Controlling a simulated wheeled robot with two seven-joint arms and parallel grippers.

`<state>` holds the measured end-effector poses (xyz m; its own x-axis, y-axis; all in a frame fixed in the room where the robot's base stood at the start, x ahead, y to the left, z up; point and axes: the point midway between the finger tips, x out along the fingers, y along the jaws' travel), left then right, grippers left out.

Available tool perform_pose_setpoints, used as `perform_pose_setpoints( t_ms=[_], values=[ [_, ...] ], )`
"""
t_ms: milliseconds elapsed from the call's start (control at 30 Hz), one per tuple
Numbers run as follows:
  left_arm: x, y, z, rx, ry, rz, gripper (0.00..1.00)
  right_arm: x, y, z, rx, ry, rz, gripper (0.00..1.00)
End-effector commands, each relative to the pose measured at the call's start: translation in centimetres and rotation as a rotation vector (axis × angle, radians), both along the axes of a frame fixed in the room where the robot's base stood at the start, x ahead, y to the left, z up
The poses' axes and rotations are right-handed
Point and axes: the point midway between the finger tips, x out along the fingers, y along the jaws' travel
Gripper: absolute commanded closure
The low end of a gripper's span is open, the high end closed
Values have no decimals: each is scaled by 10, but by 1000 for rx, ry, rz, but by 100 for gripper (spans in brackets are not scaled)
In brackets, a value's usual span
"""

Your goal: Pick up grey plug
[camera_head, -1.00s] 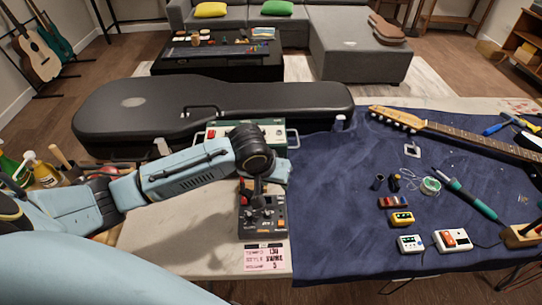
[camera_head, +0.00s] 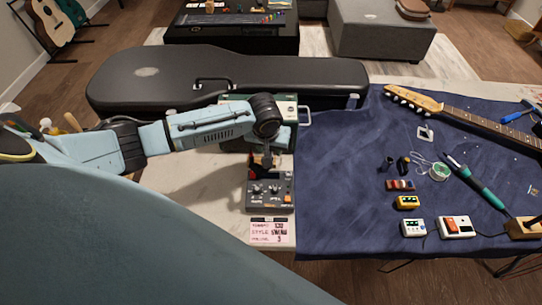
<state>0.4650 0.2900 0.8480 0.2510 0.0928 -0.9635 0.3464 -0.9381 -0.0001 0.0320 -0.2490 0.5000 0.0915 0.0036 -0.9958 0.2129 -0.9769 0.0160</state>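My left arm comes in from the left. Its gripper (camera_head: 266,162) points down over the dark effects unit (camera_head: 270,195) with knobs, at the left edge of the blue cloth. The fingers are small and dark against the unit, so I cannot tell whether they are open or shut. I cannot make out a grey plug for certain. It may be hidden by the gripper. My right gripper is not in view.
A black guitar case (camera_head: 220,75) lies behind the arm, with a green and white box (camera_head: 290,107) in front of it. The blue cloth (camera_head: 335,215) bears small pedals, a solder spool (camera_head: 439,171), a soldering iron (camera_head: 480,187) and a guitar (camera_head: 465,120). Its near left part is clear.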

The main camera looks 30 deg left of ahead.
Motion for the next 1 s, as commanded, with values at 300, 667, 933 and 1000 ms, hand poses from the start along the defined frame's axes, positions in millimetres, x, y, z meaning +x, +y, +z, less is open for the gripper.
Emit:
perform_pose_setpoints(
  t_ms=[300,667,933,1000],
  values=[
    [10,3,-39,0,0,0,62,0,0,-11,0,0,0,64],
    [10,3,-39,1,-1,-1,79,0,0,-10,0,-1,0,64],
    [11,3,-39,1,-1,-1,100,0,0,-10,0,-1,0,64],
    [11,3,-39,1,-1,-1,100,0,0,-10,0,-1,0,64]
  ],
)
